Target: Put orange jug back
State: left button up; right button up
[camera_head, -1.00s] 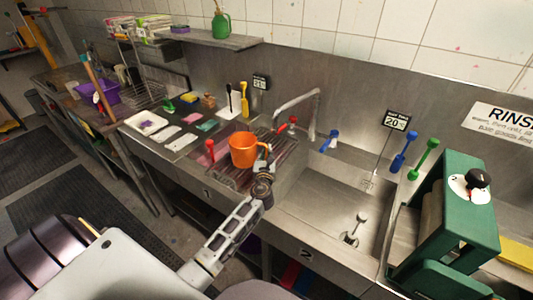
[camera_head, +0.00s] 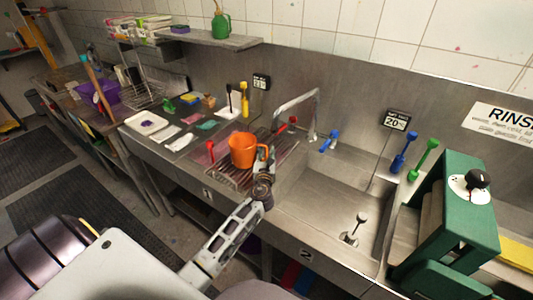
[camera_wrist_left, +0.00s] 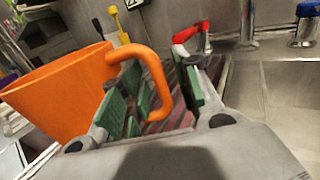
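The orange jug (camera_head: 242,151) stands upright on the dark slatted rack (camera_head: 226,179) over the left basin, its handle toward the right. In the left wrist view the jug (camera_wrist_left: 55,95) fills the left side, and its handle (camera_wrist_left: 157,75) curves down between the fingers. My left gripper (camera_head: 265,155) is at the handle side of the jug. In the wrist view its green-padded fingers (camera_wrist_left: 155,95) are apart on either side of the handle, with visible gaps. My right gripper is not in view.
A red-handled tap (camera_head: 292,122) and spout are behind the rack. The right basin (camera_head: 335,190) is open, with a plug in it. A green wringer (camera_head: 455,215) stands at the right. Small trays and cloths lie on the counter left of the rack.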

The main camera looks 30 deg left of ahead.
pick_arm(q)
jog(key=v, duration=0.8)
jog(key=shift+s+f+b, duration=0.1)
jog(key=shift+s+b, duration=0.1)
jog(key=shift+b, duration=0.15)
jog(key=shift+v, duration=1.6)
jog(key=shift+w, duration=0.1)
